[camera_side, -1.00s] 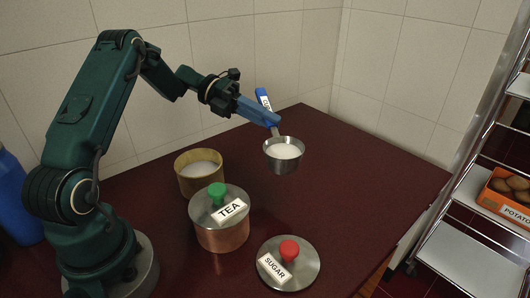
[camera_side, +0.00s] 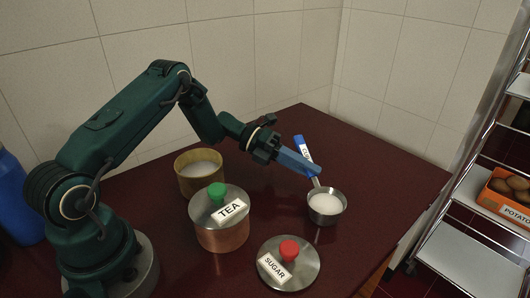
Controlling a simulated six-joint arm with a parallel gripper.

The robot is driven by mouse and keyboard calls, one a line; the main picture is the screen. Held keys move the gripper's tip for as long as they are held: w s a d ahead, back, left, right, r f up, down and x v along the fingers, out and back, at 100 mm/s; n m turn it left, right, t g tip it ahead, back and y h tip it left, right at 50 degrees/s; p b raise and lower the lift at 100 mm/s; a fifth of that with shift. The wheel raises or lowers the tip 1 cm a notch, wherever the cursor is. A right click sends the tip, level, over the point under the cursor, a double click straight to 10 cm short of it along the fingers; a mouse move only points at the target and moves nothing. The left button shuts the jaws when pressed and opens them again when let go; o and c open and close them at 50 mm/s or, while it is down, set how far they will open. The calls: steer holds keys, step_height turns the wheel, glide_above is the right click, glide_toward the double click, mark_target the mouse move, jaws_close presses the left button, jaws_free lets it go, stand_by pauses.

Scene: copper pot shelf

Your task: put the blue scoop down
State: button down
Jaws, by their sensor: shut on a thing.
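The blue scoop is a small steel cup (camera_side: 326,215) full of white granules, with a blue-ended handle (camera_side: 302,147) that carries a white label. It is at the right of the table in the side view, upright and low over or on the dark red top; I cannot tell whether it touches. My gripper (camera_side: 317,173) is shut on the scoop's handle, reaching in from the left. The jaws hide part of the handle.
The copper TEA pot (camera_side: 222,232) with a green knob stands left of the scoop. An open brass pot (camera_side: 196,178) of white granules is behind it. The SUGAR lid (camera_side: 289,272) with a red knob lies in front. The table (camera_side: 390,185) is clear to the right.

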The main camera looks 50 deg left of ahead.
steer(key=shift+f, duration=0.15)
steer(key=c, duration=0.8)
jaws_free()
